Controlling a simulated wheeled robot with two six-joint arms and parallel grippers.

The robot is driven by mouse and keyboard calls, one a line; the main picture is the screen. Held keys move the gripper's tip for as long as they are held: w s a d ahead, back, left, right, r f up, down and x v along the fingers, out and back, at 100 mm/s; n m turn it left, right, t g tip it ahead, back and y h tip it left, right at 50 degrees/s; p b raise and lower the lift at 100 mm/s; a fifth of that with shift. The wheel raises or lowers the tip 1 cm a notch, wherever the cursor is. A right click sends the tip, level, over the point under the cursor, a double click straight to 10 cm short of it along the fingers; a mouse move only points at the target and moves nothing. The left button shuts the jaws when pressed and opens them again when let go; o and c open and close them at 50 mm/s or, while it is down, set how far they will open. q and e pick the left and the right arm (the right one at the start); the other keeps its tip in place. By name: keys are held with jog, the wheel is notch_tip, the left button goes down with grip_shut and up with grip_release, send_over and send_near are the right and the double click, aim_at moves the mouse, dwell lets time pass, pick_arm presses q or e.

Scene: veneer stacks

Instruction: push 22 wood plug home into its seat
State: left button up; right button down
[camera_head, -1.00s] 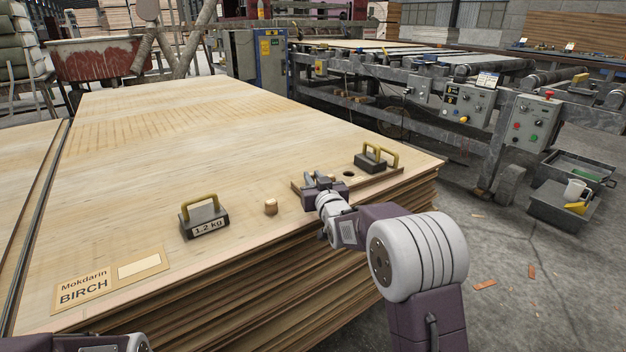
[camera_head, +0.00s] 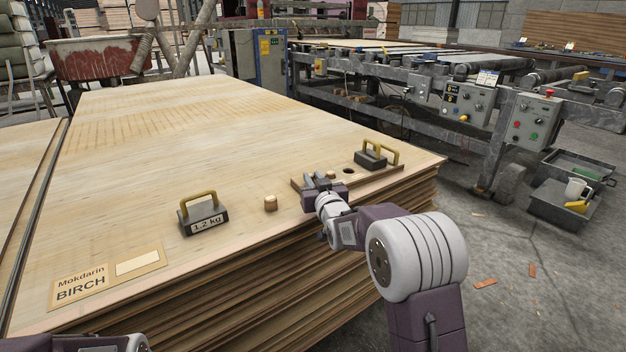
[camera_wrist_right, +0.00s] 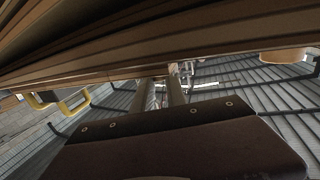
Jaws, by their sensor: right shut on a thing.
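My right gripper (camera_head: 317,182) is low over the near right part of the veneer stack, beside the left end of a thin wooden board (camera_head: 366,178). It is shut on a small wood plug, mostly hidden by the fingers. I cannot tell how deep the plug sits. The board has a dark round hole (camera_head: 348,171) just right of the gripper. Another wood plug (camera_head: 270,203) stands loose to the left, apart from the gripper. In the right wrist view the fingers (camera_wrist_right: 162,92) are close together under the dark wood edges. My left gripper is out of view; only part of its arm shows.
A 1.2 kg weight with a yellow handle (camera_head: 203,216) sits left of the loose plug. Another dark weight (camera_head: 370,160) with yellow handles is at the board's right end. A BIRCH label (camera_head: 81,289) lies front left. The stack's far top is clear.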

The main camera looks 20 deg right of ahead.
jog(key=shift+f+b, duration=0.45)
jog(key=shift+f, duration=0.2)
jog(key=c, duration=1.3)
grip_release()
jog(key=shift+r, duration=0.1)
jog(key=shift+o, duration=0.2)
jog(key=s+p, duration=0.1)
jog(key=s, duration=0.1)
jog(key=s+p, duration=0.1)
jog(key=s, duration=0.2)
jog(key=s+p, duration=0.1)
jog(key=s, duration=0.1)
jog(key=shift+s+r, duration=0.3)
jog(key=shift+s, duration=0.1)
jog(key=shift+s+f, duration=0.1)
jog(key=shift+s, duration=0.55)
